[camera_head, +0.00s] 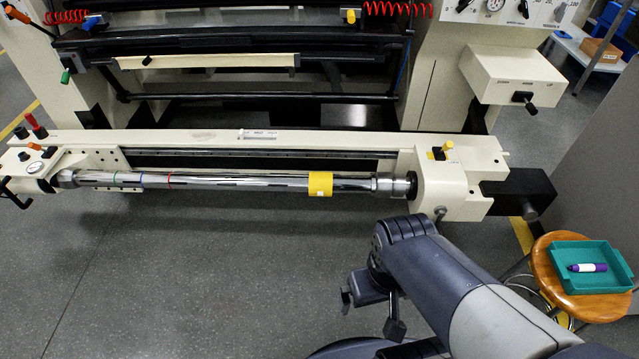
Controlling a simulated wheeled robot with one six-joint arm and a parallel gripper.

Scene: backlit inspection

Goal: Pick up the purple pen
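The purple pen (589,267) lies flat in a teal tray (622,277) at the right. It is a short, thick marker, purple at the ends with a white band. The tray sits on a round wooden stool (562,297). My gripper (371,315) hangs at the lower middle, well left of the stool and apart from the tray. Its two dark fingers look spread, with nothing visible between them. Part of the gripper is hidden by my arm.
A large cream machine spans the back, with a shiny metal roller (235,181) along its front. A black block (520,193) juts out above the stool. A grey panel (600,165) stands at the right. Grey floor (190,285) is clear at the left.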

